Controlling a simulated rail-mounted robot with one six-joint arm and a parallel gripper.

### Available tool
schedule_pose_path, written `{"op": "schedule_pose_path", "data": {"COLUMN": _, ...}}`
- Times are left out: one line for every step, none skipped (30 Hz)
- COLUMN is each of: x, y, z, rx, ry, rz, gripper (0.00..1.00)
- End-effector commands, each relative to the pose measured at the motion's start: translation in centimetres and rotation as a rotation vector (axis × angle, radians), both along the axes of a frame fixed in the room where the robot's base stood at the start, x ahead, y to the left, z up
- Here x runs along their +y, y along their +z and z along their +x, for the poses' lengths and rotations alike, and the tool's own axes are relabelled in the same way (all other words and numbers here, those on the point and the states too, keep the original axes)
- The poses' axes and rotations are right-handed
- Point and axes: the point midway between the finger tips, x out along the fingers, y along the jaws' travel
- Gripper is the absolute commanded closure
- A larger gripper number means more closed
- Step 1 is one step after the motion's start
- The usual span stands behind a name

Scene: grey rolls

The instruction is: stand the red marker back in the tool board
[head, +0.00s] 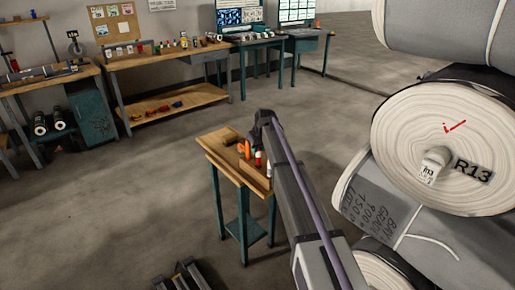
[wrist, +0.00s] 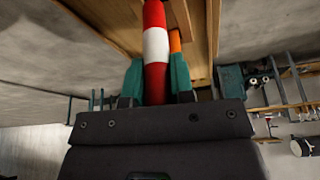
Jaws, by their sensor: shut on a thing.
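The red marker (wrist: 156,50), red with a broad white band, stands between the two teal fingers of my gripper (wrist: 154,82) in the wrist view. The fingers are shut on it. In the head view my gripper (head: 256,138) is over the small wooden stand, with red and white of a marker (head: 258,158) showing just below it. The wooden tool board (head: 254,178) is at the stand's front edge. An orange tool (head: 243,148) is close by on the left; it also shows behind the right finger in the wrist view (wrist: 175,42). The marker's lower end is hidden.
Large grey rolls (head: 445,140) fill the right side, close to my arm. A long workbench (head: 165,62) with small items and monitor desks (head: 255,40) stand at the back. Dark metal parts (head: 180,278) lie on the floor in front. Open floor surrounds the stand on the left.

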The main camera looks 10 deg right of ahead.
Motion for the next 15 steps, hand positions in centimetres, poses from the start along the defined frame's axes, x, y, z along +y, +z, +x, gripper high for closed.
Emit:
{"op": "schedule_pose_path", "data": {"x": 0.0, "y": -0.3, "z": 0.0, "rx": 0.000, "ry": 0.000, "rz": 0.000, "gripper": 0.95}}
{"op": "schedule_pose_path", "data": {"x": 0.0, "y": -0.3, "z": 0.0, "rx": 0.000, "ry": 0.000, "rz": 0.000, "gripper": 0.95}}
{"op": "schedule_pose_path", "data": {"x": 0.0, "y": -0.4, "z": 0.0, "rx": 0.000, "ry": 0.000, "rz": 0.000, "gripper": 0.95}}
{"op": "schedule_pose_path", "data": {"x": 0.0, "y": -0.5, "z": 0.0, "rx": 0.000, "ry": 0.000, "rz": 0.000, "gripper": 0.95}}
{"op": "schedule_pose_path", "data": {"x": 0.0, "y": -0.6, "z": 0.0, "rx": 0.000, "ry": 0.000, "rz": 0.000, "gripper": 0.95}}
{"op": "schedule_pose_path", "data": {"x": 0.0, "y": -0.7, "z": 0.0, "rx": 0.000, "ry": 0.000, "rz": 0.000, "gripper": 0.95}}
{"op": "schedule_pose_path", "data": {"x": 0.0, "y": -0.8, "z": 0.0, "rx": 0.000, "ry": 0.000, "rz": 0.000, "gripper": 0.95}}
{"op": "schedule_pose_path", "data": {"x": 0.0, "y": -0.8, "z": 0.0, "rx": 0.000, "ry": 0.000, "rz": 0.000, "gripper": 0.95}}
{"op": "schedule_pose_path", "data": {"x": 0.0, "y": -0.9, "z": 0.0, "rx": 0.000, "ry": 0.000, "rz": 0.000, "gripper": 0.95}}
{"op": "schedule_pose_path", "data": {"x": 0.0, "y": -1.0, "z": 0.0, "rx": 0.000, "ry": 0.000, "rz": 0.000, "gripper": 0.95}}
{"op": "schedule_pose_path", "data": {"x": 0.0, "y": -1.1, "z": 0.0, "rx": 0.000, "ry": 0.000, "rz": 0.000, "gripper": 0.95}}
{"op": "schedule_pose_path", "data": {"x": 0.0, "y": -1.2, "z": 0.0, "rx": 0.000, "ry": 0.000, "rz": 0.000, "gripper": 0.95}}
{"op": "schedule_pose_path", "data": {"x": 0.0, "y": -1.3, "z": 0.0, "rx": 0.000, "ry": 0.000, "rz": 0.000, "gripper": 0.95}}
{"op": "schedule_pose_path", "data": {"x": 0.0, "y": -1.3, "z": 0.0, "rx": 0.000, "ry": 0.000, "rz": 0.000, "gripper": 0.95}}
{"op": "schedule_pose_path", "data": {"x": 0.0, "y": -1.4, "z": 0.0, "rx": 0.000, "ry": 0.000, "rz": 0.000, "gripper": 0.95}}
